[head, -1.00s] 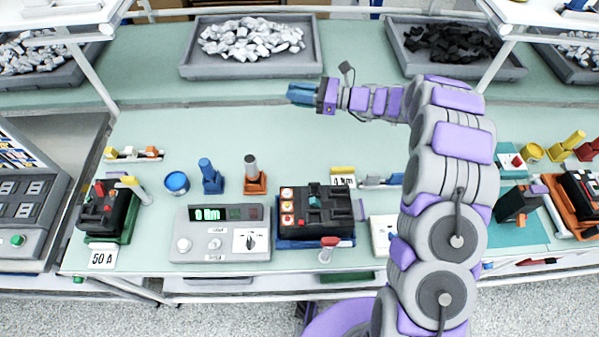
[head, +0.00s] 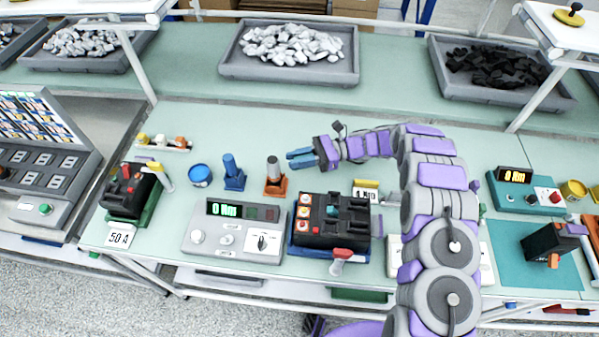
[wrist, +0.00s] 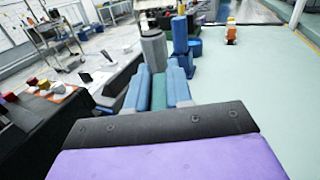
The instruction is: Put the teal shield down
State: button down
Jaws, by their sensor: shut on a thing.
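My gripper (head: 300,158) is above the bench, behind the black breaker unit and to the right of the orange-based post. In the wrist view its two blue fingers (wrist: 158,88) are shut on a narrow teal piece, the teal shield (wrist: 158,94), which shows between them. In the head view the shield cannot be made out between the fingers. The gripper appears to be above the bench top, but the exact height cannot be told.
A blue post (head: 233,175), an orange-based post (head: 275,178) and a blue cup (head: 200,174) stand left of my gripper. The black breaker unit (head: 330,222) and a meter box (head: 236,232) are in front. The green bench top (head: 240,130) is clear behind the posts.

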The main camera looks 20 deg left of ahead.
jog(key=shift+d+f, duration=0.9)
jog(key=shift+d, duration=0.05)
jog(key=a+f, duration=0.2)
jog(key=a+f+b, duration=0.1)
jog(key=f, duration=0.1)
jog(key=shift+s+a+f, duration=0.15)
jog(key=shift+a, duration=0.2)
jog(key=shift+d, duration=0.65)
jog(key=c, duration=1.2)
grip_release()
jog(key=shift+d, duration=0.3)
jog(key=shift+o, duration=0.9)
jog(key=shift+a, duration=0.15)
jog(key=shift+w+a, duration=0.2)
jog(key=shift+a, duration=0.1)
jog(key=v, duration=1)
jog(key=shift+s+d, duration=0.1)
jog(key=shift+w+d+f+b, duration=0.1)
jog(key=shift+w+d+b, duration=0.35)
jog(key=shift+b, duration=0.1)
jog(key=shift+w+d+r+b, duration=0.25)
jog(key=shift+d+r+b, duration=0.05)
jog(key=shift+d+b, duration=0.1)
